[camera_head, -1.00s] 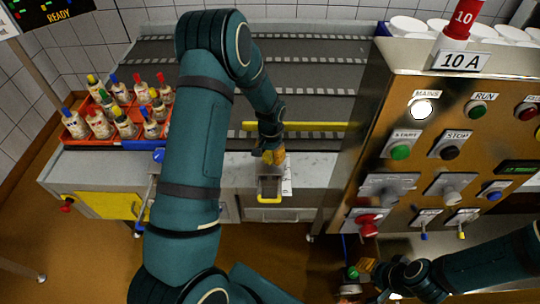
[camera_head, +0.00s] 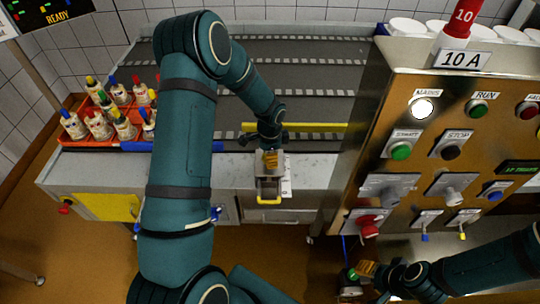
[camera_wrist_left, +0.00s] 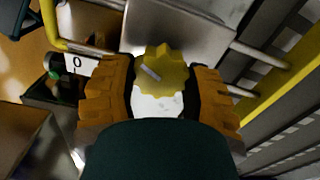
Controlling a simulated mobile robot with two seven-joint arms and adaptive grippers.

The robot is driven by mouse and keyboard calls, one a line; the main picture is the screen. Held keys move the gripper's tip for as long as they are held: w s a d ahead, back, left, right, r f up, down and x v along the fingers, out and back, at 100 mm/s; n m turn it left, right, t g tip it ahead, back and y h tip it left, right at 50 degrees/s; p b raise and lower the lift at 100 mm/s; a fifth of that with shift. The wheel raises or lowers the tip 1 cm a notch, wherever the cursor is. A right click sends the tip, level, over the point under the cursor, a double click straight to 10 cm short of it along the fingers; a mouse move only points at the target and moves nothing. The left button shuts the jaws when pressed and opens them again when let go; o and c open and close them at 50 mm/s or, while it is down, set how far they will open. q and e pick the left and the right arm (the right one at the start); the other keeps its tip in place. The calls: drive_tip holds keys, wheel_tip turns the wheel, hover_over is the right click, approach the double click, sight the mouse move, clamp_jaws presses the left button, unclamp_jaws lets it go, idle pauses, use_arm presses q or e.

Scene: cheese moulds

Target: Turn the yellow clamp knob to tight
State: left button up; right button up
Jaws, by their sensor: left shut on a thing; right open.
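The yellow clamp knob (camera_wrist_left: 172,65) is a scalloped disc with a pale pointer mark slanting up to the left. In the left wrist view it sits on a whitish piece between the orange fingers of my left gripper (camera_wrist_left: 163,88), which is shut on it. In the head view my left gripper (camera_head: 270,160) reaches down at the front edge of the conveyor, and its fingers hide the knob. My right gripper (camera_head: 361,272) is open and empty, low in front of the control panel.
A steel control panel (camera_head: 400,180) with buttons, knobs and levers stands at the right, with a small green-text display (camera_head: 519,168). A yellow bar (camera_head: 310,127) crosses the conveyor near my left gripper. A red crate (camera_head: 75,142) of bottles stands at the left.

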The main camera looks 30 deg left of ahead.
use_arm(q)
drive_tip(key=shift+m, duration=0.3)
idle(0.4)
drive_tip(key=o, duration=1.2)
wheel_tip(320, 180, up, 12)
